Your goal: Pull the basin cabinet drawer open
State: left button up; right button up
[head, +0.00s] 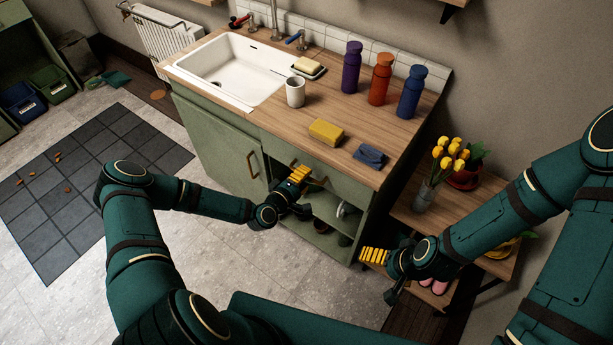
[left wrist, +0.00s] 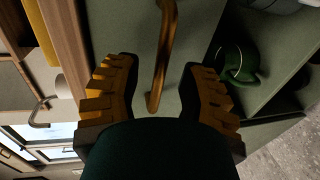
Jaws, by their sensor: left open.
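The basin cabinet (head: 215,140) is green with a wooden top and a white basin. Its drawer front (head: 342,188) is under the top on the right, above an open shelf space, and looks shut. My left gripper (head: 299,188) is at the drawer front and partly hides it. In the left wrist view the copper bar handle (left wrist: 164,50) reaches in between the spread, open fingers of the left gripper (left wrist: 160,95). A gap shows on each side of the bar. My right gripper (head: 374,257) is near the cabinet's lower right side; its finger gap is unclear.
A mug (head: 295,91), a yellow sponge (head: 325,132), a blue cloth (head: 370,156) and several bottles (head: 381,78) stand or lie on the top. The cabinet door (head: 222,150) on the left is shut. A wooden shelf unit (head: 413,216) with tulips stands at the right.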

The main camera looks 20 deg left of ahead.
pick_arm(q)
jog(key=shift+x, duration=0.8)
grip_shut()
jog(key=shift+s, duration=0.1)
pick_arm(e)
jog(key=shift+f, duration=0.1)
